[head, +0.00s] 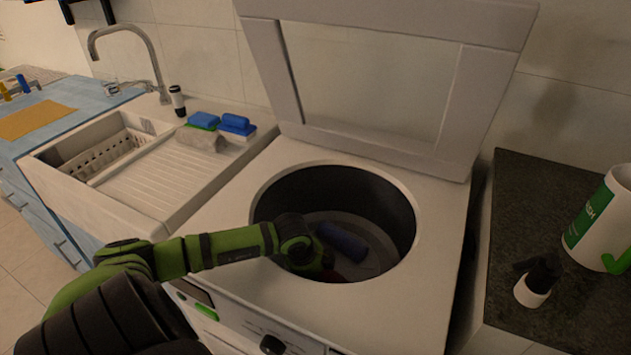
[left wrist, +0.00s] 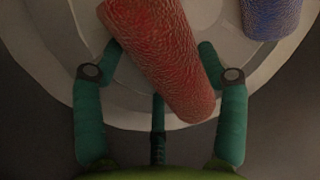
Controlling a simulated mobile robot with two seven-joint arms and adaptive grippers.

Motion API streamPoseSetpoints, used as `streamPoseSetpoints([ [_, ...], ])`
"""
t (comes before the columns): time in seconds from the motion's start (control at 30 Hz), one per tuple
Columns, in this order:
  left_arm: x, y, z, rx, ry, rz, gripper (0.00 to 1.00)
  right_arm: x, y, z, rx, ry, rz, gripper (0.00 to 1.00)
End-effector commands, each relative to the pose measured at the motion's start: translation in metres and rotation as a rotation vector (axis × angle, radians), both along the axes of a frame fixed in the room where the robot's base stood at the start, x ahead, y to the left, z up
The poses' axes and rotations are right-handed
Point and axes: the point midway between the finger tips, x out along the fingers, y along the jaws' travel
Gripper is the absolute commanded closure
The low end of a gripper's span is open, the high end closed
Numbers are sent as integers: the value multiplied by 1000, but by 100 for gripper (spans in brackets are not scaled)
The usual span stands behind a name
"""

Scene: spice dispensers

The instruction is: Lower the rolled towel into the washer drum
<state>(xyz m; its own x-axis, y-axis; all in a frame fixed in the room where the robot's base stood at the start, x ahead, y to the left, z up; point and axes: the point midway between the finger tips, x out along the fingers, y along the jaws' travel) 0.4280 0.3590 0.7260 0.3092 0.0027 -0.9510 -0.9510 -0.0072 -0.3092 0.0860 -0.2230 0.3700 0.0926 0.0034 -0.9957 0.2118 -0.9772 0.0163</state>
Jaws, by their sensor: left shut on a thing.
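A red rolled towel (left wrist: 165,60) lies between the green fingers of my left gripper (left wrist: 160,52), which is shut on it. The roll is tilted, its near end between the fingers. In the head view my left gripper (head: 318,266) reaches inside the washer drum (head: 385,200) at its front left, and only a sliver of red shows by it. A blue rolled towel (head: 342,242) lies on the drum floor beside my gripper; it also shows in the left wrist view (left wrist: 271,14). Whether the red roll touches the floor cannot be told. My right gripper is not in view.
The washer's lid (head: 375,85) stands open behind the drum. A sink (head: 135,165) with a faucet is to the left, with sponges (head: 203,119) on its ledge. A dark counter (head: 520,220) at right holds a white-green jug (head: 603,215) and a small bottle (head: 538,280).

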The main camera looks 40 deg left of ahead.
Motion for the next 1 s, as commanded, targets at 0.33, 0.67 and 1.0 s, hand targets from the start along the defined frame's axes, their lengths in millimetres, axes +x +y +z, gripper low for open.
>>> streamPoseSetpoints([
  [0.33, 0, 0, 0, 0, -1, 0, 0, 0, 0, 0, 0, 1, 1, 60],
  [0.67, -1, 0, 1, 1, 1, 0, 0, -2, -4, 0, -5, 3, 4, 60],
  [1.0, -18, 1, 53, 4, 0, -3, 0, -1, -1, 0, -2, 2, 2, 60],
])
